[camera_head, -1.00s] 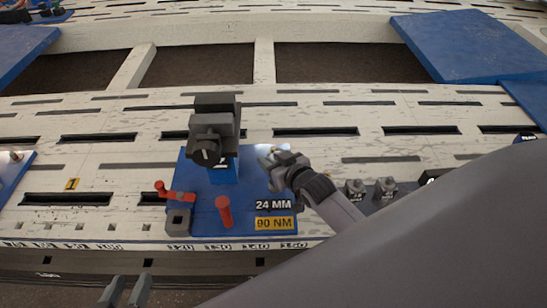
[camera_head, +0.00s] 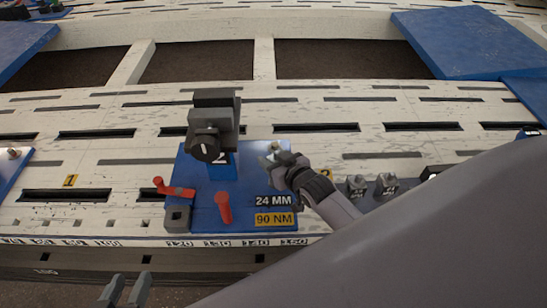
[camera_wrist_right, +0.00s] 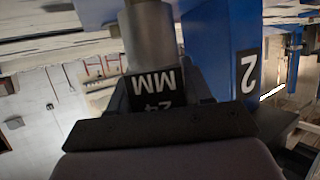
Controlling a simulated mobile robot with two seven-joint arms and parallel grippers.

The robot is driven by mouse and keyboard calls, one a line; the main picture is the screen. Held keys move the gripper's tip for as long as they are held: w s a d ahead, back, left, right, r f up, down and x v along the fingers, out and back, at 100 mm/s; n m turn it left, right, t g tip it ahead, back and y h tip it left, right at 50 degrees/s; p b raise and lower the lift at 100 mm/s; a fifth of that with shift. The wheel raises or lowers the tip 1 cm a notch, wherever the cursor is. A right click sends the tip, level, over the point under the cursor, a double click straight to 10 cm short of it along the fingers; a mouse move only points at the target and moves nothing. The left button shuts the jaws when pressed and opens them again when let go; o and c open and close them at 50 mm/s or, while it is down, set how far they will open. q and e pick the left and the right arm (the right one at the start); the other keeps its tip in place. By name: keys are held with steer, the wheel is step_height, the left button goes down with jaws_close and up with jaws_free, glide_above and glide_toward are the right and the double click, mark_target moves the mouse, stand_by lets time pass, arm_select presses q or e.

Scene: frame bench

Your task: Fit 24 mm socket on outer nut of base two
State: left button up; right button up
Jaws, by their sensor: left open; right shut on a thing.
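Base two (camera_head: 205,215) is a blue plate with a blue post, marked 2, under a dark grey clamp-like block (camera_head: 213,115). Its printed labels read 24 MM and 90 NM. My right gripper (camera_head: 273,160) is at the plate's right side, right of the post, shut on the 24 mm socket. In the right wrist view the socket (camera_wrist_right: 150,40) is a grey cylinder above an upside-down 24 MM label, beside the post (camera_wrist_right: 232,50). The outer nut is not clearly visible, and I cannot tell whether the socket touches it. My left gripper (camera_head: 125,290) is open and empty at the bottom left.
A red lever (camera_head: 174,188) and a red peg (camera_head: 223,208) stand on the plate's front left. More sockets (camera_head: 387,185) stand right of the plate. My right arm hides the lower right.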

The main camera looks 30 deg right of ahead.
arm_select(q)
steer(key=shift+w+f, duration=0.15)
arm_select(e)
steer(key=shift+f, duration=0.35)
arm_select(q)
steer(key=shift+f+b, duration=0.35)
steer(key=shift+b, duration=0.2)
arm_select(e)
steer(key=shift+f, duration=0.6)
steer(key=o, duration=1.3)
arm_select(q)
steer(key=shift+f, duration=0.1)
steer(key=shift+s+d, duration=0.1)
steer(key=shift+s, duration=0.1)
arm_select(e)
steer(key=p+v, duration=0.3)
steer(key=v, duration=0.3)
steer(key=shift+s+r, duration=0.15)
steer(key=shift+s, duration=0.25)
arm_select(q)
steer(key=shift+s+a+y, duration=0.2)
steer(key=shift+a+y, duration=0.05)
steer(key=shift+a, duration=0.35)
steer(key=shift+s+a+y, duration=0.15)
steer(key=shift+a+y, duration=0.1)
steer(key=shift+a, duration=0.3)
arm_select(e)
steer(key=shift+s+r, duration=0.1)
steer(key=shift+s, duration=0.05)
